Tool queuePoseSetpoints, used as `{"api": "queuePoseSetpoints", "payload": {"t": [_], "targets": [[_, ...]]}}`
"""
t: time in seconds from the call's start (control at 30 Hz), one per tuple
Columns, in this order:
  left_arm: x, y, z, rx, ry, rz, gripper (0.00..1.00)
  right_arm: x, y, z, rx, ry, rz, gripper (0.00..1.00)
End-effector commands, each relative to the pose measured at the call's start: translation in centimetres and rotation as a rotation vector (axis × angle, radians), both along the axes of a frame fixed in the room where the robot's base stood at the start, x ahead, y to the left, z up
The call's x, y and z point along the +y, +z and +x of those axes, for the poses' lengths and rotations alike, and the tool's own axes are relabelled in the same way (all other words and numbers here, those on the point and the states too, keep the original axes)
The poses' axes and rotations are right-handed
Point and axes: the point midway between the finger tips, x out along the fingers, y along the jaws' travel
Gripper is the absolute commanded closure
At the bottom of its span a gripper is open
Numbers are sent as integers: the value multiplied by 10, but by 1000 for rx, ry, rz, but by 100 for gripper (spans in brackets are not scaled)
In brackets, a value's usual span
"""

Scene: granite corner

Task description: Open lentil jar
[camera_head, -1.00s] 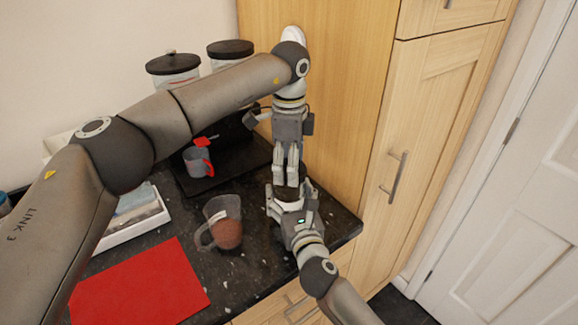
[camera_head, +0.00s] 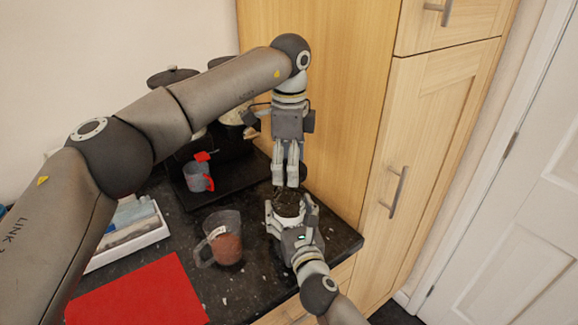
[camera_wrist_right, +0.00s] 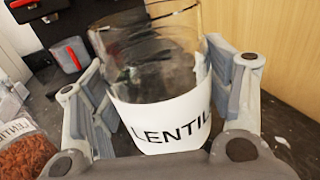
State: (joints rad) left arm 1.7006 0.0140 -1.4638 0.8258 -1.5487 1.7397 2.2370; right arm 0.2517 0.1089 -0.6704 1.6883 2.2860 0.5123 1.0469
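The lentil jar (camera_wrist_right: 160,85) is clear glass with a white "LENTIL" label. It stands upright between the fingers of my right gripper (camera_wrist_right: 165,105), which grips its sides; no lid shows on it in the right wrist view. In the head view, the jar (camera_head: 288,208) sits near the counter's right corner in my right gripper (camera_head: 292,215). My left gripper (camera_head: 289,184) points down just above the jar, fingers close together. A dark round lid (camera_head: 318,180) shows beside its fingertips, partly hidden by them, and appears held and tilted.
A clear jug (camera_head: 225,240) with reddish-brown contents stands left of the jar. A cup with a red handle (camera_head: 198,177) is farther back. A red mat (camera_head: 140,292) and white tray (camera_head: 128,240) lie left. A tall wooden cabinet (camera_head: 345,110) borders the counter's right side.

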Motion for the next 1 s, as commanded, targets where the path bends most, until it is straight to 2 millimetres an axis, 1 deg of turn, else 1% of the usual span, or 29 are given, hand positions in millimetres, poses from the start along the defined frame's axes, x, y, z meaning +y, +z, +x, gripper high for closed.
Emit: {"api": "queuePoseSetpoints", "payload": {"t": [0.03, 0.13, 0.47, 0.57, 0.67, 0.77, 1.0], "targets": [[0, 0, 0, 0, 0, 0, 60, 0, 0, 0, 0, 0, 0, 17], [0, 0, 0, 0, 0, 0, 60, 0, 0, 0, -1, 0, 0, 5], [0, 0, 0, 0, 0, 0, 60, 0, 2, 0, -4, 1, 1, 5], [0, 0, 0, 0, 0, 0, 60, 0, 1, -3, -3, 1, 1, 5], [0, 0, 0, 0, 0, 0, 60, -3, 1, -11, -2, 1, 0, 5], [0, 0, 0, 0, 0, 0, 60, -6, 0, -26, -2, 2, 0, 5], [0, 0, 0, 0, 0, 0, 60, -18, 0, -72, 0, 2, 1, 5]]}}
